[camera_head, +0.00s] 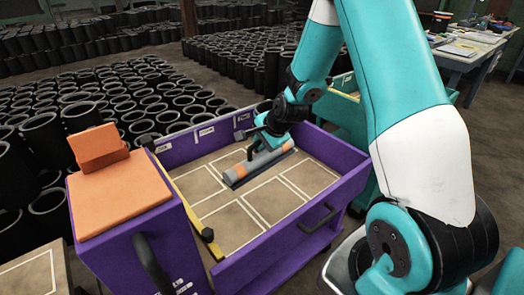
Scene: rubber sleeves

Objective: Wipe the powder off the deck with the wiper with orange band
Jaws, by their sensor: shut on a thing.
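The wiper with orange band (267,161) is a grey bar with orange on it and a dark blue lower edge. It lies slantwise low over the far part of the deck; I cannot tell for sure whether its edge touches. My gripper (254,148) comes down from the upper right and is shut on the wiper. The deck (237,225) is a beige surface with white rectangle outlines inside a purple cart (333,207). I cannot make out powder apart from the white lines; the wiper and arm hide part of the deck.
Raised purple walls surround the deck. A yellow and black bar (188,203) runs along its left side. An orange block (97,146) sits on an orange top (118,191) at the left. Many black sleeves (85,105) stand behind. A teal cart (345,110) is at the right.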

